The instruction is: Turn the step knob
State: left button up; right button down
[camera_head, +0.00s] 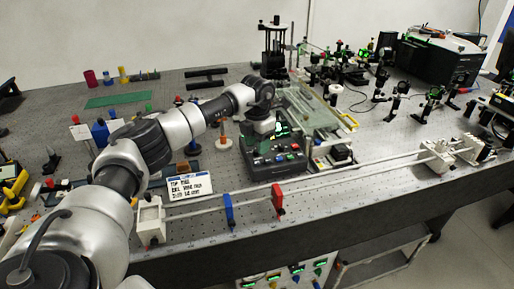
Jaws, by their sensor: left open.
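A dark control box (270,172) stands near the front middle of the bench. It has a small green-lit display, red buttons and several small controls on its top. My left arm comes in from the left, bends over and points down, so my left gripper (262,138) is at the back left part of the box. The gripper is open, but its fingertips are small and dark here. I cannot tell whether they touch a control. I cannot make out which control is the step knob; the gripper may cover it. My right gripper is out of view.
A rail (330,176) with a blue holder (228,208) and a red holder (277,197) runs along the bench front. A white label card (190,187) stands left of the box. Optics mounts crowd the back right, near a large black box (438,60).

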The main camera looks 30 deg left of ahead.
pick_arm(q)
notch_tip(320, 180, up, 9)
jog(key=shift+b, duration=0.45)
dwell(0.3)
